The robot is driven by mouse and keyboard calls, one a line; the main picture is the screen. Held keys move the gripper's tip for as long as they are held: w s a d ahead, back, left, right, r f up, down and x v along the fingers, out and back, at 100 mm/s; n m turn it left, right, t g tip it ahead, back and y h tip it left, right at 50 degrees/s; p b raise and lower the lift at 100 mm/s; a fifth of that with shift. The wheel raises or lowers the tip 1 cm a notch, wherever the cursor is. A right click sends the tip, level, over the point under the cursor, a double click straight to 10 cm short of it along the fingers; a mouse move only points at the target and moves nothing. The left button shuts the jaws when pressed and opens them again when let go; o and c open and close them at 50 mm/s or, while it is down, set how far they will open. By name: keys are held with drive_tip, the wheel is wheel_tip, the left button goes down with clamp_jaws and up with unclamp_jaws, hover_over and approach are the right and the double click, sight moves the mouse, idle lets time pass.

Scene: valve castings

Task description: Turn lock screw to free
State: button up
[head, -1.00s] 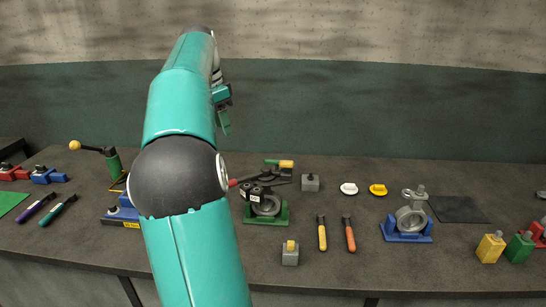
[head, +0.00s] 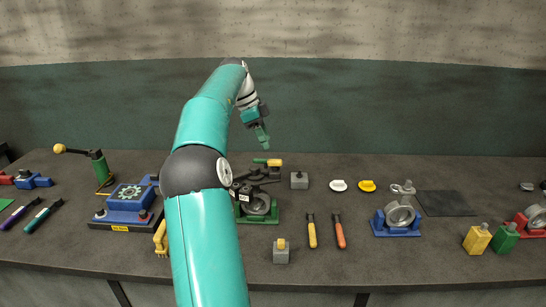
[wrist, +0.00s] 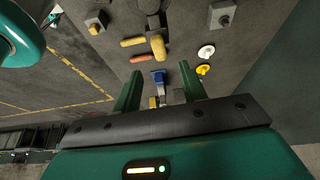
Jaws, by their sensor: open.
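My gripper (head: 263,138) hangs in the air above the back of the bench, open and empty. The wrist view shows its two dark green fingers (wrist: 160,88) apart, with a blue-based valve (wrist: 159,78) seen far below between them. In the head view a green-based valve casting (head: 262,215) stands below my gripper, under black clamp parts and a yellow-ended lever (head: 272,162). A blue-based valve casting (head: 397,220) stands to the right. A blue fixture (head: 130,198) with a toothed grey disc stands at the left, partly behind my arm. I cannot make out which part is the lock screw.
A yellow-handled tool (head: 312,234) and an orange-handled tool (head: 339,234) lie in front. A yellow-knobbed lever (head: 85,154) rises at the left.

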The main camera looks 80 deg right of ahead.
sight(275, 160)
drive_tip(key=x, duration=0.7)
drive_tip(key=shift+f, duration=0.2)
clamp_jaws()
